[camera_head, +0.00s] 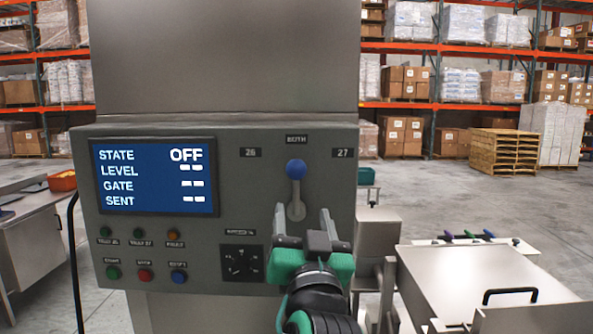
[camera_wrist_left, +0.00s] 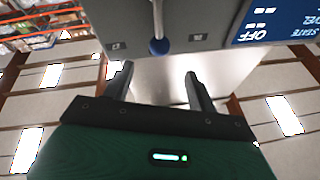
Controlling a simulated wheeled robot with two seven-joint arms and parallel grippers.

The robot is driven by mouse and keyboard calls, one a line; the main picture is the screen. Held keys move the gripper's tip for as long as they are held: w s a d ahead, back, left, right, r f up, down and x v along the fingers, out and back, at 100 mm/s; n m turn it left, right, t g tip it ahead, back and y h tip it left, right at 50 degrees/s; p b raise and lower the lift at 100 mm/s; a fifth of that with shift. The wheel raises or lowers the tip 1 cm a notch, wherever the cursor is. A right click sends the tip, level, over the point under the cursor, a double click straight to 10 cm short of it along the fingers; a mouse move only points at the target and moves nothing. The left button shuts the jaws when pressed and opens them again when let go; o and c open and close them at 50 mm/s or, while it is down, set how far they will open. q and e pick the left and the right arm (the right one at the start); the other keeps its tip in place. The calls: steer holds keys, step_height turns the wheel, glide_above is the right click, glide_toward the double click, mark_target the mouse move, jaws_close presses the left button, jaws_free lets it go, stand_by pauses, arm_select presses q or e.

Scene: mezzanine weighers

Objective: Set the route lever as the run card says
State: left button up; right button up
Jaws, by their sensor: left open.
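The route lever (camera_head: 296,171) has a blue ball knob and stands about upright on the grey control panel (camera_head: 325,200). Its plate above reads something like "BEITH". Label 26 (camera_head: 251,153) is to its left and label 27 (camera_head: 343,153) to its right. My left gripper (camera_head: 303,214) is open and empty just in front of and below the knob. In the left wrist view the blue knob (camera_wrist_left: 159,46) lies just beyond and between the fingertips (camera_wrist_left: 159,72), with no finger seen touching it. My right gripper is not in view. I see no run card.
A screen (camera_head: 154,178) reads STATE OFF, with dashes for LEVEL, GATE and SENT. Below it are lamps, push buttons (camera_head: 145,275) and a black rotary dial (camera_head: 241,263). A steel bench (camera_head: 30,215) is at left, a steel machine with a black handle (camera_head: 510,291) at right.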

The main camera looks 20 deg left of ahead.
mark_target(297, 176)
arm_select(q)
steer(key=p+x, duration=0.2)
steer(key=x, duration=0.2)
steer(key=p+x, duration=0.2)
steer(key=x, duration=0.2)
steer(key=p+x, duration=0.2)
steer(key=x, duration=0.2)
steer(key=shift+r, duration=0.45)
steer(key=shift+w+a, duration=0.2)
steer(key=shift+w, duration=0.4)
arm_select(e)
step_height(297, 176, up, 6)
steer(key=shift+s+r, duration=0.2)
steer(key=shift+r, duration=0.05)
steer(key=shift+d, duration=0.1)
